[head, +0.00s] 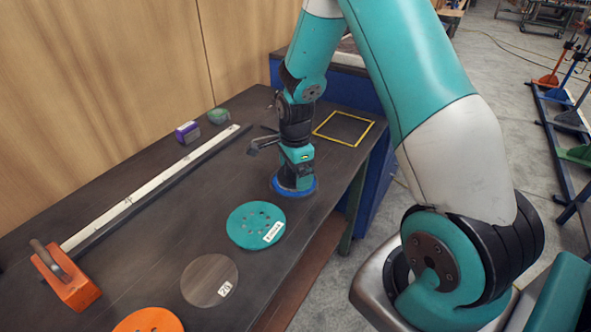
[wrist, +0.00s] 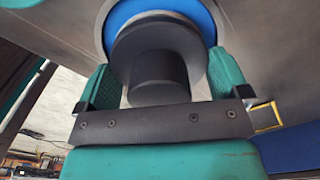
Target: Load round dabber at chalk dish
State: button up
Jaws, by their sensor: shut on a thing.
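The round dabber (wrist: 155,85), a dark grey knob with a wider round flange, sits between the two teal fingers of my gripper (wrist: 162,78) in the wrist view. My gripper is shut on it. A blue round thing (wrist: 203,22), which looks like the chalk dish, shows directly beyond the flange. In the head view the blue dish (head: 309,190) is on the dark table right under my gripper (head: 296,178). The fingers mostly hide the dabber there. I cannot tell whether the dabber touches the chalk.
On the table (head: 160,240) lie a teal disc (head: 250,222) with holes, a brown labelled disc (head: 208,283), an orange disc (head: 148,321), an orange block with a handle (head: 72,285) and a long pale strip (head: 140,195). A yellow square outline (head: 365,137) is behind my gripper.

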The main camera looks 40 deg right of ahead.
jog(key=shift+f, duration=0.5)
dwell(1.1)
notch_tip(320, 180, up, 7)
jog(key=p, duration=0.5)
jog(key=shift+r+p, duration=0.1)
jog(key=shift+p, duration=0.2)
dwell(0.7)
